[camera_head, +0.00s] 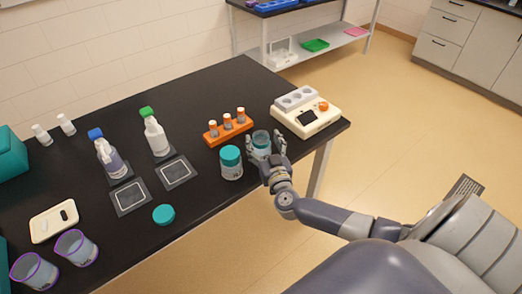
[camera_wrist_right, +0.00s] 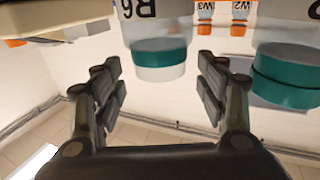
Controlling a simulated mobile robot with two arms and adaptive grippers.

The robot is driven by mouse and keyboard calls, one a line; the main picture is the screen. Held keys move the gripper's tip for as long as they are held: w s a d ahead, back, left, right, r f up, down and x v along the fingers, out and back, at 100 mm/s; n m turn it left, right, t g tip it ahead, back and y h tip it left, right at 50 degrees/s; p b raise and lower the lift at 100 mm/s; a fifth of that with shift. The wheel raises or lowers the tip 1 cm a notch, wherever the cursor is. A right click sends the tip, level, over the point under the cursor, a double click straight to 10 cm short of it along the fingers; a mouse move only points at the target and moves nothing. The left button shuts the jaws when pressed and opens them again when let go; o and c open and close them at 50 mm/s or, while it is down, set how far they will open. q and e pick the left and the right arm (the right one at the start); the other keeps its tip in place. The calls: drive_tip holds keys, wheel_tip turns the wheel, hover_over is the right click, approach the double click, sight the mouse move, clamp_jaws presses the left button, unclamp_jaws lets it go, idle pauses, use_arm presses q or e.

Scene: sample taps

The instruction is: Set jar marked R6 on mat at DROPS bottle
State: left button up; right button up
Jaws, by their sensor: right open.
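A clear open-topped jar (camera_head: 261,141) stands on the black table near its front right. In the right wrist view, upside down, the same jar (camera_wrist_right: 160,40) has a label that seems to read R6 and a teal band near its rim. My right gripper (camera_head: 266,152) is open, its fingers on either side of this jar with gaps showing. Two dark mats with white outlines, a left mat (camera_head: 117,205) and a right mat (camera_head: 189,179), lie in front of a blue-capped bottle (camera_head: 109,155) and a green-capped bottle (camera_head: 156,136). Their labels are unreadable. My left gripper is out of view.
A teal-lidded jar (camera_head: 231,168) stands close left of the gripper. An orange tube rack (camera_head: 213,137) and a cream device (camera_head: 306,122) stand behind. A loose teal lid (camera_head: 163,214) lies near the front edge. Purple-rimmed cups (camera_head: 76,248) are at far left.

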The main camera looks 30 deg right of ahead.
sight(261, 135)
drive_tip(key=x, duration=0.3)
drive_tip(key=shift+w+f, duration=0.1)
drive_tip(key=shift+f, duration=0.1)
drive_tip(key=shift+r, duration=0.1)
clamp_jaws()
drive_tip(key=shift+r, duration=0.15)
drive_tip(key=s+a+r, duration=0.2)
drive_tip(key=s+a, duration=0.2)
drive_tip(key=s, duration=0.2)
drive_tip(key=s+a+r, duration=0.2)
drive_tip(key=s+a, duration=0.2)
drive_tip(key=s, duration=0.3)
drive_tip(key=shift+s+a+r, duration=0.2)
drive_tip(key=shift+s+r, duration=0.1)
drive_tip(key=shift+s, duration=0.05)
idle(0.5)
